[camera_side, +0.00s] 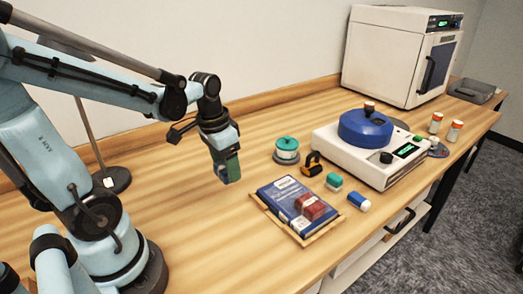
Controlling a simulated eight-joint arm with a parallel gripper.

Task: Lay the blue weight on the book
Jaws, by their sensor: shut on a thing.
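My gripper (227,170) hangs above the bare table, to the upper left of the book, pointing down. It is shut on a small blocky piece with blue and green faces, which I take as the blue weight (222,174); the jaws hide part of it. The blue book (275,191) with a white label lies flat on a tan board. A red block (311,206) and a small white piece rest on its right part. The held piece is apart from the book.
A white device with a blue round lid (366,127) stands right of the book. A teal-lidded jar (287,148), black-and-orange item (313,164), teal-and-white block (334,182) and blue-and-white piece (358,201) lie between. A white oven (390,60) stands behind.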

